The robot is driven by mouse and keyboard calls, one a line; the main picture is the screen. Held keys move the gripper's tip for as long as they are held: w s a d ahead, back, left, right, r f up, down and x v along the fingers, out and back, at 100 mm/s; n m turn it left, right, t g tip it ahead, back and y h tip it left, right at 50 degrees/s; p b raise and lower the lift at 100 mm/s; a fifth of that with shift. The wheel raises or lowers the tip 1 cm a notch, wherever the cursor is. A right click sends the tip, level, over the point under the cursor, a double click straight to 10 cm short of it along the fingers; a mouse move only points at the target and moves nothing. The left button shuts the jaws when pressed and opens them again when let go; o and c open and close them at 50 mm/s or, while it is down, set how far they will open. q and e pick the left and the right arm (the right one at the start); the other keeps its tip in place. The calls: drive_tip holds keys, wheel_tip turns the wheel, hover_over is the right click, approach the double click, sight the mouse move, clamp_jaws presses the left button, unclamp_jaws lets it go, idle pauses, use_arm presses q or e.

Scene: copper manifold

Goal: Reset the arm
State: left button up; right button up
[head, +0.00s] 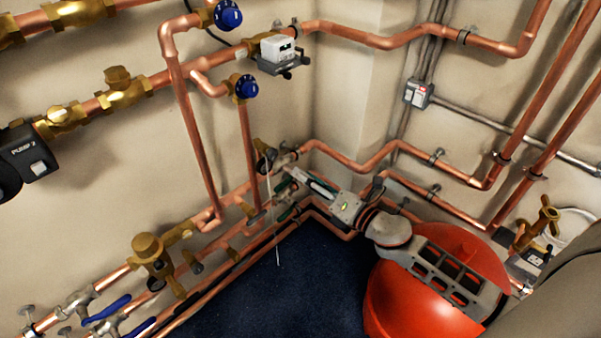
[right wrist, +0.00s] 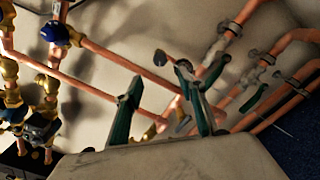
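My right arm comes in from the lower right of the head view, in front of a red rounded vessel (head: 395,305). My right gripper (head: 287,200) is at the room's corner, close to the lower copper pipes. In the right wrist view its two dark green fingers (right wrist: 162,88) stand apart, with pipes and a valve behind the gap. I see nothing held between them. Whether the fingertips touch a pipe is unclear. My left gripper is not in view.
A blue-knobbed valve (head: 246,87) and a white meter (head: 277,48) are above the gripper. Blue lever handles (head: 107,310) are at lower left. A grey switch box (head: 418,93) is on the right wall. The dark blue floor (head: 285,290) looks clear.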

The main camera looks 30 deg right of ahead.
idle(0.5)
drive_tip(key=s+a+f+m+g+h, duration=0.1)
drive_tip(key=s+a+f+m+g, duration=0.1)
drive_tip(key=s+f+m, duration=0.5)
drive_tip(key=s+a+f+m+g+h, duration=0.1)
drive_tip(key=s+a+f+m+g, duration=0.15)
drive_tip(key=s+m, duration=0.8)
drive_tip(key=s+a+f+m+g+h, duration=0.15)
drive_tip(key=s+f+m, duration=0.45)
drive_tip(key=s, duration=0.6)
use_arm(q)
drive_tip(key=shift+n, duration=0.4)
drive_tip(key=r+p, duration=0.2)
drive_tip(key=p, duration=0.4)
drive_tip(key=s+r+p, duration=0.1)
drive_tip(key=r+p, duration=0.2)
drive_tip(key=p, duration=0.3)
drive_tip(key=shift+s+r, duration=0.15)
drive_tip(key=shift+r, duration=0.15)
use_arm(e)
wheel_tip(320, 180, up, 6)
drive_tip(key=s+a+m, duration=0.1)
drive_tip(key=m, duration=0.1)
drive_tip(key=shift+s+r, duration=0.25)
drive_tip(key=shift+s, duration=0.1)
